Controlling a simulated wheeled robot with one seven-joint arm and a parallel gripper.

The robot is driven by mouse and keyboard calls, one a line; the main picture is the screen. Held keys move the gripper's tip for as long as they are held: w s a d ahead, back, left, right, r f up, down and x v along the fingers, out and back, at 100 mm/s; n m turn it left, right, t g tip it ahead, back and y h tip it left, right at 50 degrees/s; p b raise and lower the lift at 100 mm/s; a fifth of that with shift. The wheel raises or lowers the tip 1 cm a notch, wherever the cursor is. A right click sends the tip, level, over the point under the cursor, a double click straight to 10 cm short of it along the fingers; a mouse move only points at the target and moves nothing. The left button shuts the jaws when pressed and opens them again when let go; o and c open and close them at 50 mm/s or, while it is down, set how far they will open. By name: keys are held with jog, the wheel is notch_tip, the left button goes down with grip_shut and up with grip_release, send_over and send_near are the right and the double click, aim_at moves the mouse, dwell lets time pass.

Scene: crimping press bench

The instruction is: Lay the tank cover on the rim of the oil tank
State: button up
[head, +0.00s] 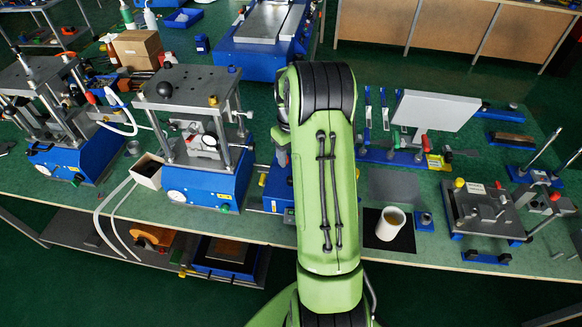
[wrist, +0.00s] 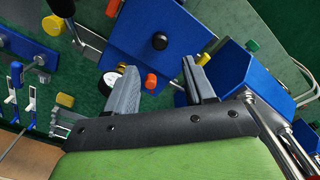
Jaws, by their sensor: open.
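My gripper (wrist: 158,68) is open in the wrist view, its two grey fingers apart with nothing between them. Ahead of the fingertips is a flat blue panel with a black round knob (wrist: 160,41); I cannot tell whether it is the tank cover. A blue housing (wrist: 238,72) with green and yellow knobs lies just right of the fingers; I cannot tell whether it is the oil tank. In the head view my green arm hides the gripper and most of a blue unit (head: 275,190) on the bench.
Blue-based presses (head: 212,180) stand left of my arm. Bare bench is limited.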

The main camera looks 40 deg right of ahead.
jog(key=s+a+r+t+h, duration=0.1)
jog(key=s+a+r, duration=0.1)
jog(key=a+r, duration=0.6)
jog(key=s+a+r+t, duration=0.1)
jog(key=s+a+r, duration=0.2)
jog(key=a+r, duration=0.5)
jog(key=s+a+r+t, duration=0.1)
jog(key=s+a, duration=0.4)
jog(key=s, duration=0.2)
jog(key=s+a+r+n+t+y, duration=0.1)
jog(key=s+a+t, duration=0.1)
jog(key=s+a, duration=0.3)
jog(key=s, duration=0.3)
jog(key=shift+r+t, duration=0.3)
jog(key=shift+r, duration=0.05)
